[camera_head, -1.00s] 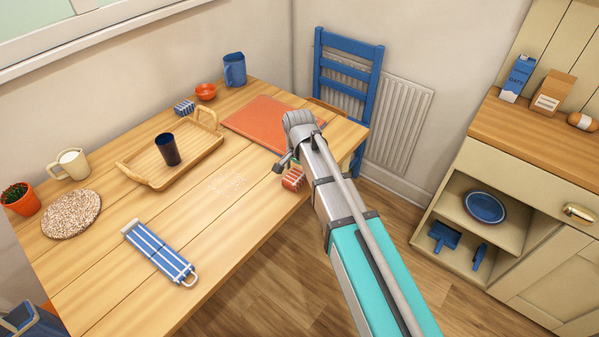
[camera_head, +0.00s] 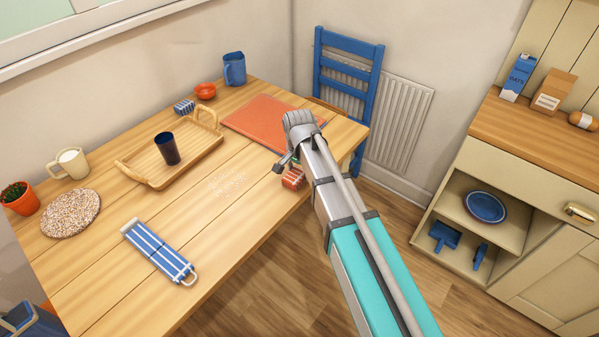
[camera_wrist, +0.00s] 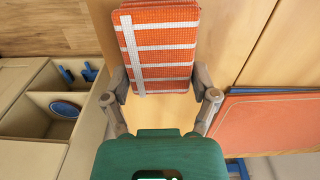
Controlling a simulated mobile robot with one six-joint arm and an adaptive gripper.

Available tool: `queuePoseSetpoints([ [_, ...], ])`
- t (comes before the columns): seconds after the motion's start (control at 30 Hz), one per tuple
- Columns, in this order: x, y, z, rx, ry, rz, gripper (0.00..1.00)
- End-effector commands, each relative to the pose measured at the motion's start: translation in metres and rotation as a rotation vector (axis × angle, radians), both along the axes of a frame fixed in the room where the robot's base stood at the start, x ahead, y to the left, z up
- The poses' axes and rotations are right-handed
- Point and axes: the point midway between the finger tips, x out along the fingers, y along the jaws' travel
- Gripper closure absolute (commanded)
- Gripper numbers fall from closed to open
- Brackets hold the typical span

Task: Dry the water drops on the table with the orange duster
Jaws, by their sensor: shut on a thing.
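The orange duster, a flat orange block with white stripes, shows in the wrist view (camera_wrist: 160,52) between my fingers. My gripper (camera_wrist: 160,84) is shut on its sides. In the head view the duster (camera_head: 292,178) is partly hidden behind my arm, at the table's front right edge. I cannot tell whether it touches the wood. The water drops (camera_head: 230,183) are a faint pale patch on the wooden table (camera_head: 215,215), to the left of the duster and apart from it.
A wooden tray (camera_head: 206,161) holding a dark cup (camera_head: 167,149) lies behind the drops. An orange mat (camera_head: 258,118) lies behind the gripper. A blue chair (camera_head: 349,50) stands at the table's far end.

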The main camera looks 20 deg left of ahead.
Motion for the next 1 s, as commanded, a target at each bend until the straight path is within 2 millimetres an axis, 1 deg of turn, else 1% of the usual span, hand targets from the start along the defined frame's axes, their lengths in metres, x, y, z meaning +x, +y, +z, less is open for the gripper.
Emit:
queuePoseSetpoints([
  [0.03,0.0,0.0,0.0,0.0,0.0,0.0,0.57],
  [0.13,0.0,0.0,0.0,0.0,0.0,0.0,0.76],
  [0.17,0.0,0.0,0.0,0.0,0.0,0.0,0.78],
  [0.57,0.0,0.0,0.001,0.0,0.0,0.0,0.78],
  [0.67,0.0,0.0,0.004,0.0,0.0,0.0,0.78],
  [1.0,0.0,0.0,0.024,0.0,0.0,0.0,0.78],
])
